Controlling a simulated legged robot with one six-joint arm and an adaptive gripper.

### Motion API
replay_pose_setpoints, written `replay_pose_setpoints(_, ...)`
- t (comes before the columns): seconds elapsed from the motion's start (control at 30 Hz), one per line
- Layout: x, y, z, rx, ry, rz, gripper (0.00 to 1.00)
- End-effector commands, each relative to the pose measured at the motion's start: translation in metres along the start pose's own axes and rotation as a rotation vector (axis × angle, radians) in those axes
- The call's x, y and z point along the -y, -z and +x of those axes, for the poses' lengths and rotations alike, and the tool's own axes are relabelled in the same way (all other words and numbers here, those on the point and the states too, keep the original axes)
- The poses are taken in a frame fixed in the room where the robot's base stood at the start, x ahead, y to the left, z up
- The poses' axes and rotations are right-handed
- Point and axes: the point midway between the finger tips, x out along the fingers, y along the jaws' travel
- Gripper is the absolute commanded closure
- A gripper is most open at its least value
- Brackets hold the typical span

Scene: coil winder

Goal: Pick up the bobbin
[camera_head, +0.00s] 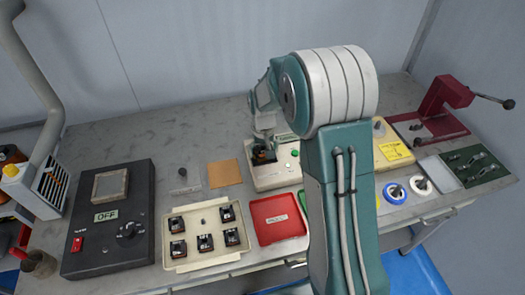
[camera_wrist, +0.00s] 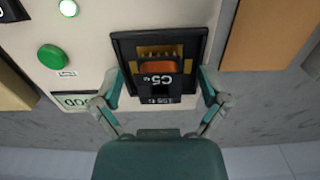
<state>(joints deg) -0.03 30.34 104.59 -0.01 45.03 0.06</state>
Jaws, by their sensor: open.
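A black bobbin (camera_wrist: 158,72) with an orange-brown winding and a "C5" label sits on a pale device (camera_wrist: 84,22) with a green button. In the head view, this bobbin (camera_head: 262,155) is partly hidden by my gripper (camera_head: 264,138). My gripper (camera_wrist: 160,88) is open in the wrist view, with one finger on each side of the bobbin's lower part. I cannot tell whether the fingers touch it. Several similar black bobbins (camera_head: 205,243) stand in a cream tray (camera_head: 172,262) at the front.
A red tray (camera_head: 277,222) lies right of the cream tray. An orange-brown pad (camera_head: 224,173) lies left of the pale device. The table's back left is clear.

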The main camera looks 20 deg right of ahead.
Motion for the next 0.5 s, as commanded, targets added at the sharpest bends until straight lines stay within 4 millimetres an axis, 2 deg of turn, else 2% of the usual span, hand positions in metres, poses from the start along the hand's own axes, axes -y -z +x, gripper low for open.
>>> replay_pose_setpoints(0.13, -0.0001, 0.0, -0.0003, 0.0, 0.0, 0.0, 0.06)
replay_pose_setpoints(0.17, -0.0001, 0.0, -0.0003, 0.0, 0.0, 0.0, 0.15)
replay_pose_setpoints(0.2, -0.0001, 0.0, -0.0004, 0.0, 0.0, 0.0, 0.32)
replay_pose_setpoints(0.27, -0.0001, 0.0, -0.0004, 0.0, 0.0, 0.0, 0.59)
replay_pose_setpoints(0.3, -0.0001, -0.0001, -0.0005, 0.0, 0.0, 0.0, 0.77)
replay_pose_setpoints(0.33, -0.0001, -0.0001, -0.0005, 0.0, 0.0, 0.0, 0.9)
replay_pose_setpoints(0.37, -0.0001, -0.0001, -0.0004, 0.0, 0.0, 0.0, 0.93)
replay_pose_setpoints(0.47, -0.0001, -0.0001, -0.0003, 0.001, 0.0, 0.0, 0.93)
replay_pose_setpoints(0.5, -0.0001, 0.0, -0.0003, 0.001, 0.0, 0.0, 1.0)
